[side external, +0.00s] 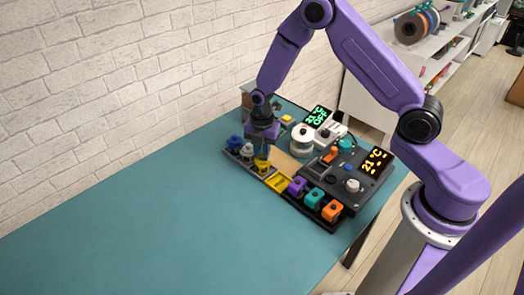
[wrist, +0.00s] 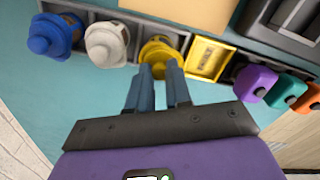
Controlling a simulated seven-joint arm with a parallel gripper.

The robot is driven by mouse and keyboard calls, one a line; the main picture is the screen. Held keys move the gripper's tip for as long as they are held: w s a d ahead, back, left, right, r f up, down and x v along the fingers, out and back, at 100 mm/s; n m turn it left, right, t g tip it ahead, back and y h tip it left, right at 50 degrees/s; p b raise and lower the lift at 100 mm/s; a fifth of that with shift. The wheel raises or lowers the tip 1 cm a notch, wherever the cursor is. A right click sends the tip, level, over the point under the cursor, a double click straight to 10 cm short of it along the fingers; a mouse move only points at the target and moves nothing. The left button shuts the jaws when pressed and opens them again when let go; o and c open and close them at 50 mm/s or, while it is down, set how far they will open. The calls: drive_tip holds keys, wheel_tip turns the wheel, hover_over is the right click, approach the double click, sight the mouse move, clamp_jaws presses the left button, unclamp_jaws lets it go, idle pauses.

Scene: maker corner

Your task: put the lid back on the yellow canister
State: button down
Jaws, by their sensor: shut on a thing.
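The yellow canister (wrist: 157,48) stands in a dark rack, third in a row after a blue and a white one in the wrist view. It also shows under my gripper in the side view (side external: 262,165). My gripper (wrist: 160,73) points down over it, with its two blue-grey fingers close together at the top of the yellow piece. It is shut on the yellow lid's knob there. The fingers partly cover it, and I cannot tell whether the lid is seated or just above the canister.
A blue canister (wrist: 53,34) and a white canister (wrist: 106,42) stand to the left. A yellow tray (wrist: 208,58) is just right, then purple (wrist: 255,83), teal and orange pieces. A dark control panel (side external: 345,172) stands beside them. The teal table (side external: 130,230) is clear in front.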

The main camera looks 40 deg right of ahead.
drive_tip(key=shift+c, duration=2.4)
unclamp_jaws()
drive_tip(key=shift+r, duration=3.5)
clamp_jaws()
